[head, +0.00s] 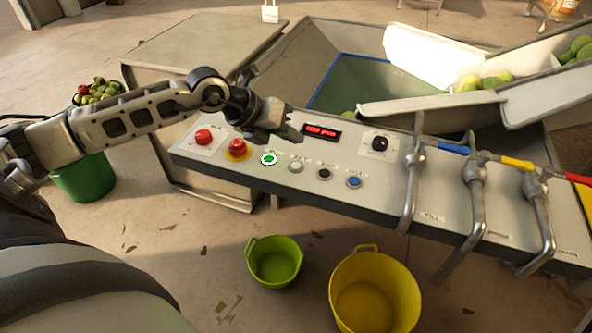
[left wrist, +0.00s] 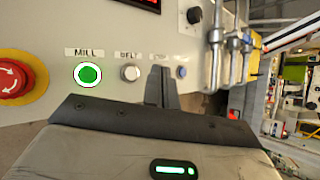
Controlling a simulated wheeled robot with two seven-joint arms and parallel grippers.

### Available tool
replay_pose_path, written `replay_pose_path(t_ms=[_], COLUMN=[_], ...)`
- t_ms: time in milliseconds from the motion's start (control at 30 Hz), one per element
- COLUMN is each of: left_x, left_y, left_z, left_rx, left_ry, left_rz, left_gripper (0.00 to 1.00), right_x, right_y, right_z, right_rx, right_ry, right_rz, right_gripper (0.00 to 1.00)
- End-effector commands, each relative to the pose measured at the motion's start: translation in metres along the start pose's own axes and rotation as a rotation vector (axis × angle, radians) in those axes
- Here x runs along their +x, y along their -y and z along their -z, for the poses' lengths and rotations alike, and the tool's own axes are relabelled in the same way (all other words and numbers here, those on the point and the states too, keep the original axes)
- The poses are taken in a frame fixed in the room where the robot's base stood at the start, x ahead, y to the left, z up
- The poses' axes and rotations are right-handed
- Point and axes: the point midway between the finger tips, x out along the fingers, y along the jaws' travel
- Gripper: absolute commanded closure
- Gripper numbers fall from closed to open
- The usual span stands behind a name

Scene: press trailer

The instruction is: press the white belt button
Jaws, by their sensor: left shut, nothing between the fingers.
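The white belt button (head: 296,167) is a small round pale button on the sloping control panel, between the green button and a black one. In the left wrist view the white button (left wrist: 130,72) sits under a "BELT" label. The green button (left wrist: 88,74), labelled "MILL", has a lit white ring. My left gripper (head: 290,136) is shut and empty, above the panel just behind the button row. In the left wrist view its fingertips (left wrist: 161,85) show just right of the white button and hide part of the row. I cannot tell whether they touch the panel. My right gripper is not in view.
A red display (head: 321,131), black knob (head: 380,143) and blue button (head: 354,182) are nearby. Pipe levers (head: 476,200) rise at right. Green (head: 274,262) and yellow (head: 374,290) buckets stand below.

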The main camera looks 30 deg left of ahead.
Motion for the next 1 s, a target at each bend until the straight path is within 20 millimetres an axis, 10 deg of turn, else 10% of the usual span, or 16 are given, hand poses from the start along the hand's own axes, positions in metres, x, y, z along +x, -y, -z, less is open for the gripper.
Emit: replay_pose_path(t_ms=[1000], left_x=[0.033], left_y=[-0.024], left_z=[0.024], left_rx=[0.0], left_ry=[0.0], left_rz=[0.0], left_gripper=[1.0], right_x=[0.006], right_y=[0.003], right_z=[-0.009], right_rx=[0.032], right_ry=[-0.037], right_rz=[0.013], right_gripper=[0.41])
